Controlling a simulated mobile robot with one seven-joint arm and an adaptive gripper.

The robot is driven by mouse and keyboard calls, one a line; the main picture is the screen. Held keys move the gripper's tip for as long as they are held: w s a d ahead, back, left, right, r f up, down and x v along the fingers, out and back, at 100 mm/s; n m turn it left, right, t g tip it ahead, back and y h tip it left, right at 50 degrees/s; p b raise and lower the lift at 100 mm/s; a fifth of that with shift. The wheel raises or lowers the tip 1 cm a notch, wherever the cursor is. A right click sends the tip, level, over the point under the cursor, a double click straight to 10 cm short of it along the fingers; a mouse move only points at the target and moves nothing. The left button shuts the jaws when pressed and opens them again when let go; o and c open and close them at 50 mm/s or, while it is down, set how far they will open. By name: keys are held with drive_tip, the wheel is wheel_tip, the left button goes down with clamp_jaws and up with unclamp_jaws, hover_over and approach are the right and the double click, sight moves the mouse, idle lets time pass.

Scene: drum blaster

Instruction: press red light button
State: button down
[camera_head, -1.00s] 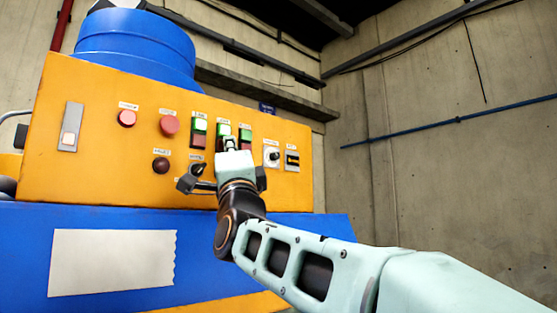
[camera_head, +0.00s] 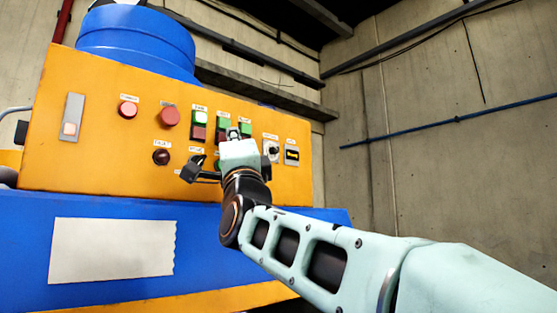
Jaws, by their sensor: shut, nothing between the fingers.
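The orange control panel (camera_head: 90,165) carries several red controls. A round light-red button (camera_head: 128,110) is at the upper left, with a red mushroom-shaped button (camera_head: 169,117) to its right. A dark red round knob or lamp (camera_head: 161,157) sits below them. Green-over-red button pairs (camera_head: 199,126) stand further right, and another pair (camera_head: 246,130) is partly behind my gripper. Which one is the red light button I cannot tell for sure. My gripper (camera_head: 234,133) is shut and empty in front of the panel's right half. Its body hides the middle pair; contact cannot be told.
A pale switch plate (camera_head: 71,130) is at the panel's far left. A rotary switch (camera_head: 271,150) and a small dark-and-yellow control (camera_head: 292,155) are right of my gripper. A blue drum (camera_head: 135,42) stands above the panel.

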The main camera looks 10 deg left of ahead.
drive_tip(key=s+d+b, duration=0.3)
drive_tip(key=b, duration=0.1)
drive_tip(key=shift+s+d, duration=0.1)
drive_tip(key=shift+d, duration=0.3)
idle(0.7)
